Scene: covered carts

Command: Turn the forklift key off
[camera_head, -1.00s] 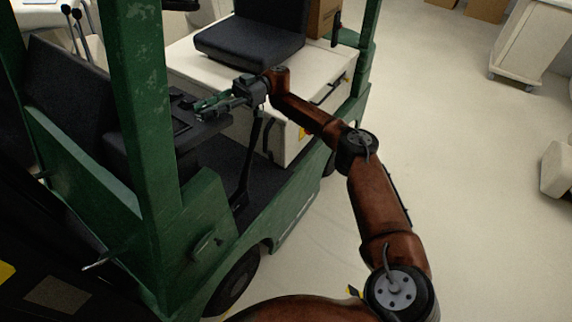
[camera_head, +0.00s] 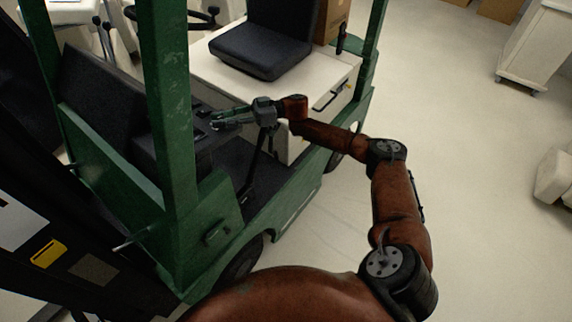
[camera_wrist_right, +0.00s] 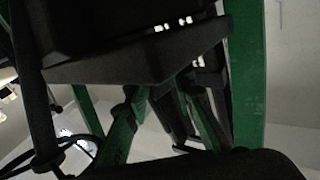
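The green forklift (camera_head: 170,120) fills the left and middle of the head view. Its dark dashboard (camera_head: 203,132) lies behind the front post, with small pale marks on top. I cannot make out the key or its position. My right gripper (camera_head: 218,118) reaches in from the right, at the dashboard's right edge. In the right wrist view, its two fingers (camera_wrist_right: 160,105) stand apart below a dark panel (camera_wrist_right: 110,60), with a dark part showing between them. I cannot tell whether they touch anything. My left gripper is out of view.
The black seat (camera_head: 262,50) sits on the forklift's white body (camera_head: 320,85) behind the gripper. A dark lever (camera_head: 250,175) rises from the footwell. The green front post (camera_head: 172,90) stands left of the gripper. A white cabinet (camera_head: 535,45) stands at right; the floor (camera_head: 470,150) between is clear.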

